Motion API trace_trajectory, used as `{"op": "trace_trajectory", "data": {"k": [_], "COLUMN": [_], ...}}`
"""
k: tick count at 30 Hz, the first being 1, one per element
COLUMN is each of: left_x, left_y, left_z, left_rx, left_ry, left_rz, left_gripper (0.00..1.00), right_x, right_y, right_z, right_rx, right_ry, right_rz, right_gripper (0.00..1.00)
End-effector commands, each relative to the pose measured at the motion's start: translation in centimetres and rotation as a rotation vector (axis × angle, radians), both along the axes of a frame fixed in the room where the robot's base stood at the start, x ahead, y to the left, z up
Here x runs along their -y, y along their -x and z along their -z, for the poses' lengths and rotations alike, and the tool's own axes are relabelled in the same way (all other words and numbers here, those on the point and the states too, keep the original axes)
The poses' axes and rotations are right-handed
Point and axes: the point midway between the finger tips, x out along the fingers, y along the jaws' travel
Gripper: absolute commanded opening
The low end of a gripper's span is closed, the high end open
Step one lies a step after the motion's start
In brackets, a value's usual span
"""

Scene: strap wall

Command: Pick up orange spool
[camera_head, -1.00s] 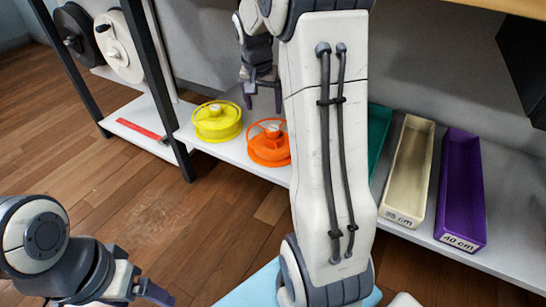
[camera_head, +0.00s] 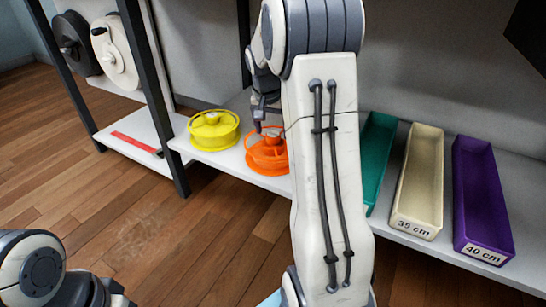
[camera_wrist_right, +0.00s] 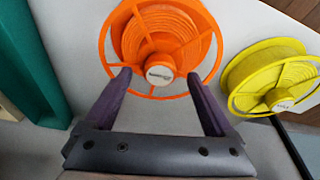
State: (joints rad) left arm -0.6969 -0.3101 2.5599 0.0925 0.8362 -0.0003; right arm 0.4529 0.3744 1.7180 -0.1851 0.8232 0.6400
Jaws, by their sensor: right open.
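The orange spool (camera_head: 268,155) lies flat on the white shelf, right of the yellow spool (camera_head: 213,130). My right gripper (camera_head: 264,124) is just above and behind the orange spool, pointing down. In the right wrist view, its two purple fingers (camera_wrist_right: 158,77) are spread apart at the near rim of the orange spool (camera_wrist_right: 165,35), with the round hub between and beyond the tips. Nothing is held. I cannot tell whether the fingers touch the rim. My right arm hides the right edge of the spool in the head view. My left arm shows at the lower left, its fingers out of frame.
Right of the spools stand a teal bin (camera_head: 374,160), a cream bin (camera_head: 418,185) and a purple bin (camera_head: 482,200). A black shelf post (camera_head: 152,95) stands left of the yellow spool. A red strip (camera_head: 136,143) lies on the shelf beyond it. Wooden floor is open in front.

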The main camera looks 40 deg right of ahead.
Motion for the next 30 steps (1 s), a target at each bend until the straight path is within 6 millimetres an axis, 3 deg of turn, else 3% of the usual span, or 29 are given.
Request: {"op": "trace_trajectory", "data": {"k": [1,3,12,19,30], "left_x": [0.00,0.00,-0.01,0.00,0.00], "left_y": [0.00,0.00,0.00,0.00,0.00], "left_z": [1.42,1.95,1.90,1.90,1.81], "left_rx": [0.000,0.000,0.000,0.000,0.000], "left_ry": [0.000,0.000,0.000,0.000,0.000], "left_rz": [0.000,0.000,0.000,0.000,0.000], "left_gripper": [0.83,0.83,0.83,0.83,0.83], "right_x": [0.18,0.36,0.50,0.49,0.52], "right_y": [-0.10,-0.24,-0.33,-0.32,-0.37], "right_z": [1.49,2.07,2.05,2.07,1.86], "right_rx": [0.000,0.000,0.001,0.001,0.003], "right_ry": [-0.001,0.000,0.000,-0.001,0.001], "right_rz": [0.001,0.001,0.000,0.000,-0.001], "right_gripper": [0.89,0.89,0.89,0.01,0.00]}}
